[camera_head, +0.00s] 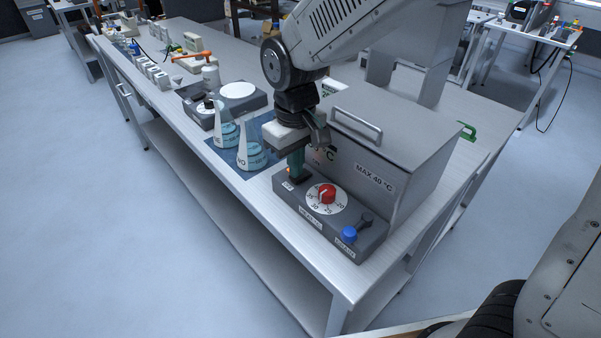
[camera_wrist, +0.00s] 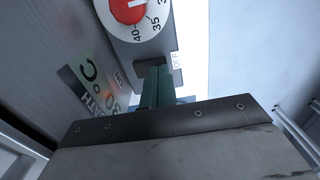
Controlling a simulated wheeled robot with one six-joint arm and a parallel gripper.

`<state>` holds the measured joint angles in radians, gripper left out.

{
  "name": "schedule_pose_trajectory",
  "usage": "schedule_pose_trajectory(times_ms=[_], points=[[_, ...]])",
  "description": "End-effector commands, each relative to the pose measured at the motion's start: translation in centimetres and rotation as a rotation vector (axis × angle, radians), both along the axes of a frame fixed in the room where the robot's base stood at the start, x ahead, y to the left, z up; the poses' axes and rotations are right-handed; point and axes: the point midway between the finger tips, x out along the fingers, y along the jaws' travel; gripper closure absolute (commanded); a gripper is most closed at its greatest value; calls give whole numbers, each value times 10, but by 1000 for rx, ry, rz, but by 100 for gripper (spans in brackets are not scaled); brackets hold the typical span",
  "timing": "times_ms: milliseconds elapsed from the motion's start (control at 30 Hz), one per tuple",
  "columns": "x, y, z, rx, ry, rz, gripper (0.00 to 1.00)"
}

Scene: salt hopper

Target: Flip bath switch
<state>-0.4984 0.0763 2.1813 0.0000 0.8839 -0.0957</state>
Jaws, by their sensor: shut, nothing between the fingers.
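The bath is a grey metal box (camera_head: 385,150) with a lid handle and a "MAX 40 °C" label, at the near end of the bench. Its dark control panel (camera_head: 318,222) carries a red dial (camera_head: 327,194) and, at its left end, the bath switch (camera_head: 294,177), with a small orange glow beside it. My gripper (camera_head: 296,172) points down at that switch, with its teal fingers together and empty. In the wrist view the fingers (camera_wrist: 157,84) are over the switch area beside an "OFF" label (camera_wrist: 175,60). They hide most of the switch, so I cannot tell its position or whether they touch it.
Two flasks with blue liquid (camera_head: 252,155) stand on a blue mat left of the panel. A hotplate device (camera_head: 238,92) is behind them. A blue knob (camera_head: 348,235) sits at the panel's right end. The floor left of the bench (camera_head: 100,230) is clear.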

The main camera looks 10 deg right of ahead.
Motion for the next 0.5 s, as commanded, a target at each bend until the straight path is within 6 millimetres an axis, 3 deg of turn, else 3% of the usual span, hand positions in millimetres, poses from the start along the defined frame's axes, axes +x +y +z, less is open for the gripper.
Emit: schedule_pose_trajectory(times_ms=[500], points=[[0, 0, -8, -1, 1, 0, 100]])
